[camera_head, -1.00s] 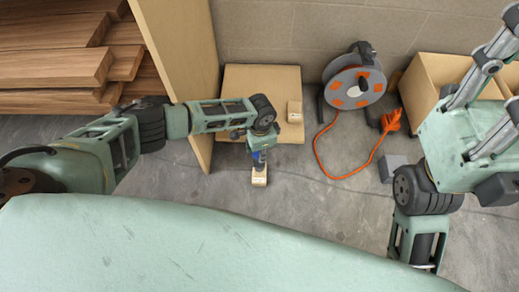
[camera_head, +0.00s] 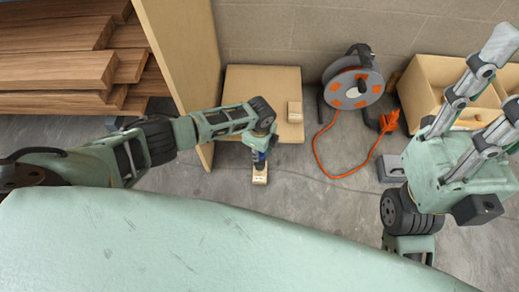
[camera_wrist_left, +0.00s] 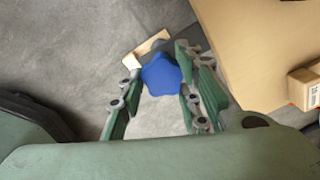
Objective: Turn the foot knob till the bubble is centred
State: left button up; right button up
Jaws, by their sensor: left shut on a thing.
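The blue foot knob (camera_wrist_left: 160,75) is lobed and sits between the two fingers of my left gripper (camera_wrist_left: 158,95) in the left wrist view. In the head view my left gripper (camera_head: 262,150) is shut on the knob, which shows as a small blue patch (camera_head: 259,158). A pale wooden block (camera_head: 260,178) lies on the floor just below the knob. The bubble is too small to make out in either view. My right gripper (camera_head: 506,78) is raised at the right edge, empty, its fingers spread apart.
A grey cable reel (camera_head: 354,84) with an orange cord, a cardboard box (camera_head: 425,80) and stacked planks (camera_head: 60,70) stand around. Floor in front is clear.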

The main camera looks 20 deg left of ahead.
pick_arm(q)
jog(key=shift+s+d+f+m, duration=0.1)
jog(key=shift+s+f+m, duration=0.25)
jog(key=shift+m, duration=0.25)
jog(key=shift+c, duration=0.2)
jog(key=o, duration=1.1)
jog(key=shift+w+r, duration=0.2)
jog(key=shift+r, duration=0.2)
jog(key=r, duration=1.1)
jog(key=shift+s+r, duration=0.2)
jog(key=shift+d, duration=0.1)
